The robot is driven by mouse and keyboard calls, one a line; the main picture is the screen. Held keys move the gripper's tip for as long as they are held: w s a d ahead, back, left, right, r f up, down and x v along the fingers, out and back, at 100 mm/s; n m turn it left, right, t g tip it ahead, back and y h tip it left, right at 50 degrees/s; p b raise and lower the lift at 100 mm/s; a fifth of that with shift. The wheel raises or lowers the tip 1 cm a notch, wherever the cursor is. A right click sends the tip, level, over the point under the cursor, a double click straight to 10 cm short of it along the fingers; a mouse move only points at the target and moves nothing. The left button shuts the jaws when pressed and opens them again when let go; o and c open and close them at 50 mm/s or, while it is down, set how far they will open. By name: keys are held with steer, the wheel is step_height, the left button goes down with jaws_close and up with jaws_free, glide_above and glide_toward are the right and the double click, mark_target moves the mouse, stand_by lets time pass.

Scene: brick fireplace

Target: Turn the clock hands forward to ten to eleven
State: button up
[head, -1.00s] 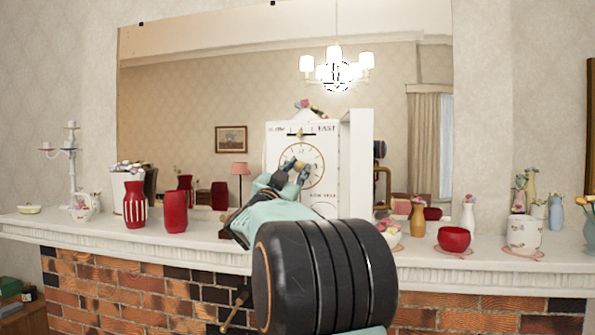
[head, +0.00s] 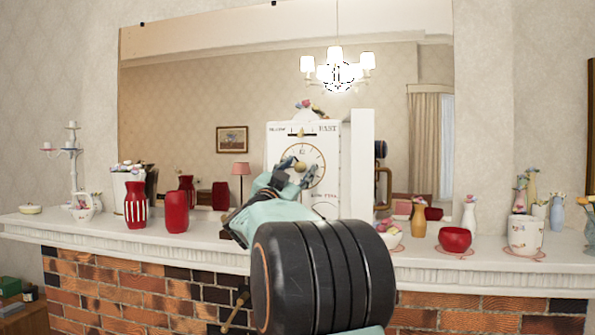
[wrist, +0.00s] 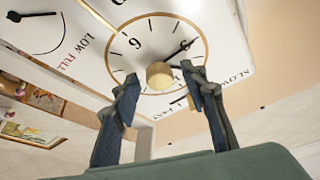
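The white clock (head: 275,142) stands on the mantel in front of the mirror. Its round dial has a gold ring and a brass centre knob (wrist: 160,75), which also shows in the head view (head: 300,166). In the wrist view the dial is turned well away from upright, and a dark hand (wrist: 180,49) runs from the knob toward the upper right. A second hand is not clear. My gripper (wrist: 159,71) is open in front of the dial, one finger on each side of the knob, with a gap on both sides. The fingers and wrist hide part of the dial.
Red vases (head: 176,213) and a candelabra (head: 72,150) stand left of the clock. A gold vase (head: 418,217), a red bowl (head: 455,239) and a floral pot (head: 524,234) stand to the right. The mirror (head: 190,100) is close behind. Bare mantel lies left of my wrist.

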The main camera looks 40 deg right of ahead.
steer(key=shift+a, duration=0.1)
steer(key=v, duration=1.2)
